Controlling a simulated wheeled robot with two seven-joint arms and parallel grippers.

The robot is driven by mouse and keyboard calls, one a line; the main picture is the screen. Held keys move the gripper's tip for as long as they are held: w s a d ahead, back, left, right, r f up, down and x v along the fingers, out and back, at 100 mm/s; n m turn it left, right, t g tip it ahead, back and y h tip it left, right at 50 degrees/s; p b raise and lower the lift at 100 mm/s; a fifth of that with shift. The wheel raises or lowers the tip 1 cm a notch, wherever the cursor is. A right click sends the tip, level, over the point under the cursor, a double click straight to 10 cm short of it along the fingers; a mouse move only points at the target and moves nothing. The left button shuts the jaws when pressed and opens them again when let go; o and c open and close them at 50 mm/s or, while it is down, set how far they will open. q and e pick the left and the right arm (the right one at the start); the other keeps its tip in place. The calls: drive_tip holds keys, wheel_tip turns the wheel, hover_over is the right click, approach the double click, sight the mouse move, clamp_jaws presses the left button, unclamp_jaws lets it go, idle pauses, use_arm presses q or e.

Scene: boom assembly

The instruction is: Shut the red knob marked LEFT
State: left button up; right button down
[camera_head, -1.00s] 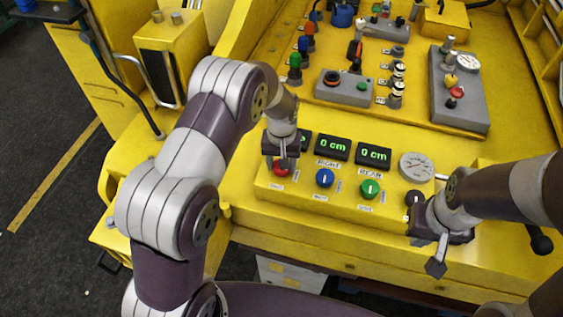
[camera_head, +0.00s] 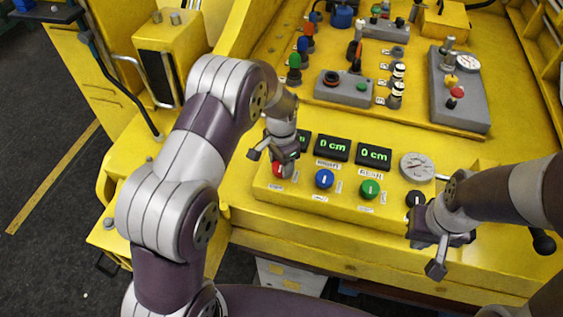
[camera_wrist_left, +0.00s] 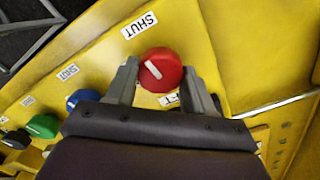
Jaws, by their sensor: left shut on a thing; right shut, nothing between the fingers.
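The red knob (camera_head: 279,171) is at the left end of the knob row on the yellow panel, partly covered by my left gripper (camera_head: 282,161) in the head view. In the left wrist view the red knob (camera_wrist_left: 168,62) sits between the two fingers, which are shut on its sides. Its white mark is slanted, with its upper end toward the upper left. A SHUT label (camera_wrist_left: 140,26) lies above it. Another label (camera_wrist_left: 170,99) below it is partly hidden, ending in "FT". My right gripper (camera_head: 437,268) is shut and empty, in front of the panel's right part.
A blue knob (camera_head: 324,179) and a green knob (camera_head: 370,189) sit to the right in the same row. Behind them are displays (camera_head: 332,148) reading 0 cm and a round gauge (camera_head: 417,167). A dark knob (camera_head: 415,199) is close to my right gripper.

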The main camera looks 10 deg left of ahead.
use_arm(q)
drive_tip(key=shift+r+m, duration=0.1)
drive_tip(key=shift+m, duration=0.6)
drive_tip(key=shift+w, duration=0.1)
drive_tip(key=o, duration=1)
drive_tip(key=shift+o, duration=0.2)
drive_tip(key=shift+a, duration=0.1)
drive_tip(key=shift+r, duration=0.2)
wheel_tip(320, 180, up, 8)
drive_tip(key=shift+r+b, duration=0.1)
drive_tip(key=shift+b, duration=1)
wheel_tip(320, 180, up, 4)
drive_tip(key=p, duration=0.2)
hover_over(281, 165)
